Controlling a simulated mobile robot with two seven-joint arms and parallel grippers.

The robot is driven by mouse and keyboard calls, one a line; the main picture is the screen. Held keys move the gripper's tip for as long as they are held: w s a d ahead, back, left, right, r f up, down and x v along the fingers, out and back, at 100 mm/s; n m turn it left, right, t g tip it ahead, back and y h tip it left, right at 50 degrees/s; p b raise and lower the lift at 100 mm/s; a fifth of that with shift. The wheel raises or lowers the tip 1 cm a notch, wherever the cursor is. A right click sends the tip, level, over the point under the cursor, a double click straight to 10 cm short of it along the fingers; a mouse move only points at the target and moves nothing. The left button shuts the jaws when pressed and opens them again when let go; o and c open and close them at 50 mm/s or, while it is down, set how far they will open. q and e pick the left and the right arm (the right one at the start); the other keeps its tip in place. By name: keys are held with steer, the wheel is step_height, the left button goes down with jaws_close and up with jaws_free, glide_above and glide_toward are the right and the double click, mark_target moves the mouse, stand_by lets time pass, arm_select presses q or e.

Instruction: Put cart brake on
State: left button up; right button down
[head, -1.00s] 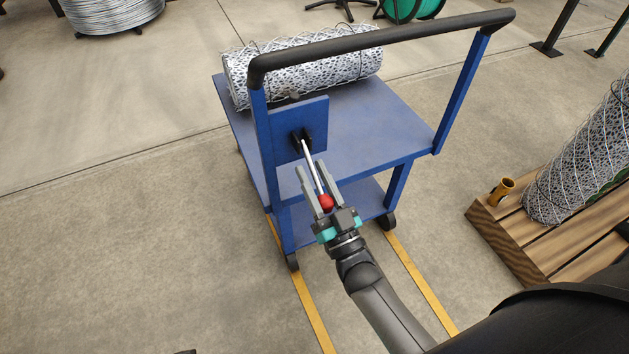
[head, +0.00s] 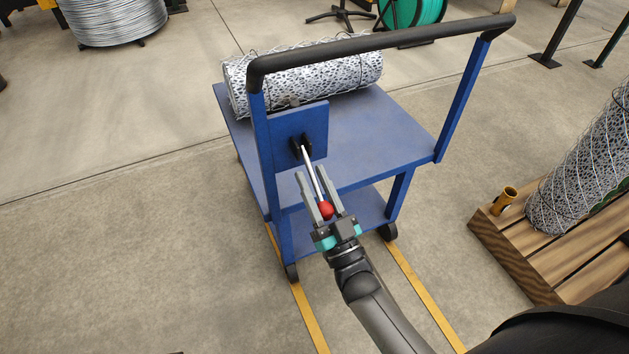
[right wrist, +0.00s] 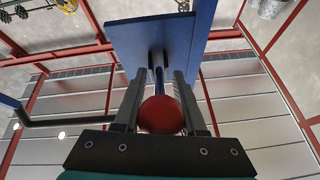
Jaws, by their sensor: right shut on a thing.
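The blue cart (head: 375,135) stands in the middle of the head view, its black push handle across the top. A blue plate (head: 315,120) on its left post carries the brake lever (head: 312,168), a thin silver rod with a red knob (head: 326,210). The lever slants down from a black pivot towards me. My right gripper (head: 311,173) is shut on the brake lever, its fingers on either side of the rod. In the right wrist view the red knob (right wrist: 161,114) sits between the fingers near the palm, hiding part of the rod. My left gripper is out of view.
A mesh roll (head: 305,78) lies on the cart top. A wooden pallet (head: 510,250) with an upright mesh roll (head: 585,175) and a brass cup (head: 506,200) is at the right. Yellow floor lines (head: 420,290) run under the cart. Floor at the left is clear.

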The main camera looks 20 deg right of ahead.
steer(key=c, duration=0.6)
jaws_free()
steer(key=shift+w+f, duration=0.15)
steer(key=shift+w, duration=0.05)
steer(key=shift+o, duration=0.2)
steer(key=shift+s, duration=0.1)
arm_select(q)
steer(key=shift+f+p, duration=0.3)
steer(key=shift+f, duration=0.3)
arm_select(e)
steer(key=a+v, duration=0.1)
steer(key=v, duration=1.4)
steer(key=shift+d, duration=0.5)
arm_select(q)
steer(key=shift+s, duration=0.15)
arm_select(e)
steer(key=shift+s, duration=0.1)
